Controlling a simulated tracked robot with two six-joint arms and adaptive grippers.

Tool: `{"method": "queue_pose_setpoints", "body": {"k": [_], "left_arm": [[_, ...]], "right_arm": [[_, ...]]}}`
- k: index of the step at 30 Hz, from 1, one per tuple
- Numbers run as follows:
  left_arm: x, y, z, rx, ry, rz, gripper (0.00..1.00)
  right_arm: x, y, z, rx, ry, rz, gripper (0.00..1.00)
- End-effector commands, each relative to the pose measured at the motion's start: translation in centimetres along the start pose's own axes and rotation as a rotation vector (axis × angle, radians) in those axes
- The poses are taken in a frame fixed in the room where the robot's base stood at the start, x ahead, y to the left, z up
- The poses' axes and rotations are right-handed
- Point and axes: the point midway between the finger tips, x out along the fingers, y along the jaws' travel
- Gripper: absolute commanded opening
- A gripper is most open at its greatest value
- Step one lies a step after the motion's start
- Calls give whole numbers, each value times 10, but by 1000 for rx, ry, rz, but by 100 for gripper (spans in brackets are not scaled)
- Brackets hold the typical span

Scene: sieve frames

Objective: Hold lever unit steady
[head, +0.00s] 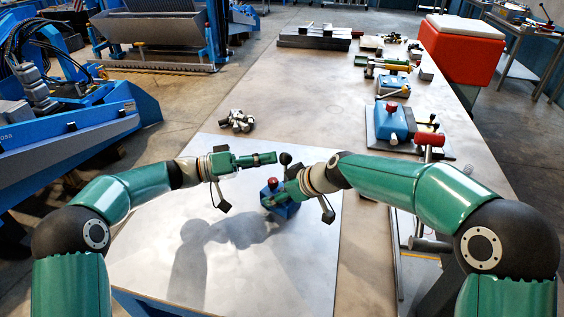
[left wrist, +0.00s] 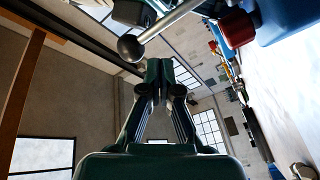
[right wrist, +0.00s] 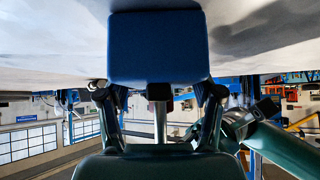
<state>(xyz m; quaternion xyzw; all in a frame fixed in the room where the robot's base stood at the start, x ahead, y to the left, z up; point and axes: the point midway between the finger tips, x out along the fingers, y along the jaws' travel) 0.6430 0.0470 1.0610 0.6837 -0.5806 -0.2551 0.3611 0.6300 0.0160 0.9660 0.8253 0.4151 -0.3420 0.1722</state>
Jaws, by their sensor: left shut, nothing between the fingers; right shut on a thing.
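The lever unit (head: 284,211) is a small blue block with a red knob (head: 272,183) and a lever ending in a dark ball (head: 285,158). It is at the right part of the pale sheet on the bench. My right gripper (head: 277,201) is shut on its blue body, which also shows large in the right wrist view (right wrist: 158,48). My left gripper (head: 274,157) is shut and empty, with its tips close beside the ball. In the left wrist view, the ball (left wrist: 130,48) is just beyond the shut fingertips (left wrist: 158,68); contact is not clear.
A pile of small metal pieces (head: 237,121) lies behind the pale sheet (head: 150,255). A second blue unit (head: 386,123) stands on a plate at the right, with several tools farther back. A red box (head: 462,55) is beside the bench. The sheet's left part is clear.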

Motion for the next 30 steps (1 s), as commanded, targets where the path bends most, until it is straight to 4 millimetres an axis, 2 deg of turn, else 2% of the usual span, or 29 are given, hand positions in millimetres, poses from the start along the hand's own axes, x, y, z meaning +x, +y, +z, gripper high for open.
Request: {"method": "queue_pose_setpoints", "body": {"k": [30], "left_arm": [[7, 7, 4, 0, 0, 0, 0]], "right_arm": [[0, 0, 0, 0, -1, -1, 0]]}}
